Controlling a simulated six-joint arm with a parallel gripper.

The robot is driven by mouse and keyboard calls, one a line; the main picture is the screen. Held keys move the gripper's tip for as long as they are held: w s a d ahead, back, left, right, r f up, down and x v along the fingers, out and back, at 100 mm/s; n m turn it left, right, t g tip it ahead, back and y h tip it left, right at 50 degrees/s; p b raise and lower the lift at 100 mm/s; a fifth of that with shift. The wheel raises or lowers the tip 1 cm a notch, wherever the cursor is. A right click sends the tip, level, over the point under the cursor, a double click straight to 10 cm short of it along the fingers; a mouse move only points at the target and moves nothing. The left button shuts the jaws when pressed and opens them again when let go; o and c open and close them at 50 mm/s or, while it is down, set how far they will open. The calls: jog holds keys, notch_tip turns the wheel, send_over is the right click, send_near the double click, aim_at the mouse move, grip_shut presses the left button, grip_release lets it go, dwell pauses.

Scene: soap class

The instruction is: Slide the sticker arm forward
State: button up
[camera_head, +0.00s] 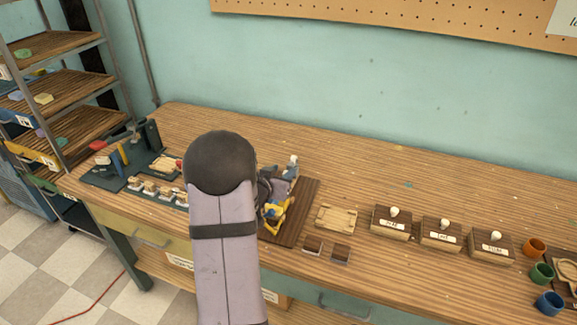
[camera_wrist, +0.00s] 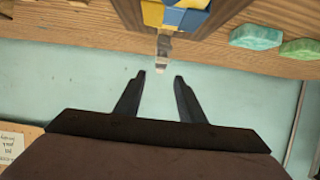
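A device with grey-purple, blue and yellow parts (camera_head: 277,212) stands on a dark brown board (camera_head: 307,200) near the middle of the bench, partly hidden by my arm. I cannot tell for sure which part is the sticker arm. In the wrist view, blue and yellow blocks (camera_wrist: 180,17) show at the top, with a narrow grey piece with a pale tip (camera_wrist: 163,48) pointing toward my fingers. My gripper (camera_wrist: 160,75) is open and empty, its two fingertips apart on either side of that pale tip. I cannot tell whether they touch it. In the head view my fingers are not clear.
A pale wooden tray (camera_head: 337,217) and several labelled wooden boxes with white knobs (camera_head: 394,212) stand right of the board. Coloured cups (camera_head: 535,248) are at far right. A dark green station (camera_head: 110,180) is at left. The bench behind is mostly clear. A green soap piece (camera_wrist: 256,37) shows in the wrist view.

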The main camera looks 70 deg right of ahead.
aim_at(289, 166)
jog(key=shift+p+x, duration=0.7)
jog(key=shift+x, duration=2.85)
jog(key=shift+c, duration=0.2)
jog(key=shift+a, duration=0.15)
grip_shut()
